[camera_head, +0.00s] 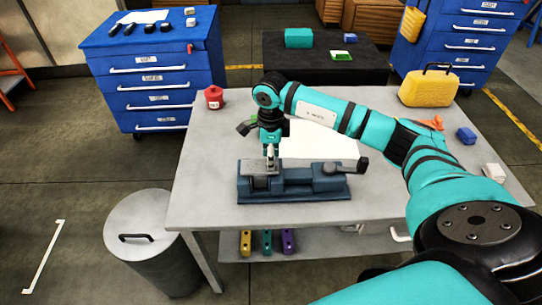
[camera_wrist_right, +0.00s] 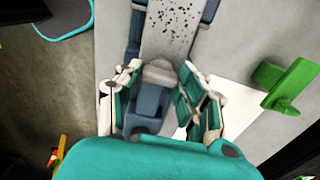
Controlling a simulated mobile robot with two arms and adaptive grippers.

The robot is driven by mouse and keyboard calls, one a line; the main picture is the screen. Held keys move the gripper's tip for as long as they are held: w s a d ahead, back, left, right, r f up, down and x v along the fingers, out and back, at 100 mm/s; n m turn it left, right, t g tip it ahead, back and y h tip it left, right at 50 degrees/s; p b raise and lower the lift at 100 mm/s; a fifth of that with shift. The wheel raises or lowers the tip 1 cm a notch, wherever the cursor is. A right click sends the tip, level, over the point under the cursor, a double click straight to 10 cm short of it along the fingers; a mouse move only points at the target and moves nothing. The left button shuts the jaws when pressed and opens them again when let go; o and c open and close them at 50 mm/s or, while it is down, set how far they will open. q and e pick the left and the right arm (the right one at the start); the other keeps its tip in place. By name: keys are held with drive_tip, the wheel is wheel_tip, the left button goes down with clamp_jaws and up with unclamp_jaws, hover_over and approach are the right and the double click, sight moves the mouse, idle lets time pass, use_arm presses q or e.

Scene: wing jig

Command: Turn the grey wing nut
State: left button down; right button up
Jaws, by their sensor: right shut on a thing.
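The blue-grey vise-like jig (camera_head: 305,189) sits on the table and holds a speckled grey plate (camera_wrist_right: 170,28). My right gripper (camera_head: 271,160) reaches down over the left end of the jig. In the wrist view, the right gripper's fingers (camera_wrist_right: 160,95) are on either side of the grey wing nut (camera_wrist_right: 159,72) and shut on it. The fingers and the wrist hide part of the nut, and in the head view I cannot make it out clearly. My left gripper is not in view.
A green object (camera_wrist_right: 290,85) lies beside the gripper. A white sheet (camera_head: 320,138) lies behind the jig.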

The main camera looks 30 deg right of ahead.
drive_tip(key=m+b, duration=0.1)
drive_tip(key=m, duration=0.2)
drive_tip(key=shift+m, duration=0.3)
drive_tip(key=m+b, duration=0.1)
drive_tip(key=m, duration=0.3)
drive_tip(key=shift+m, duration=0.3)
drive_tip(key=m+b, duration=0.1)
drive_tip(key=m, duration=0.3)
drive_tip(key=shift+m, duration=0.3)
drive_tip(key=shift+w+r+m, duration=0.1)
drive_tip(key=shift+m, duration=2.2)
drive_tip(key=o, duration=1.1)
drive_tip(key=shift+o, duration=0.3)
wheel_tip(320, 180, up, 12)
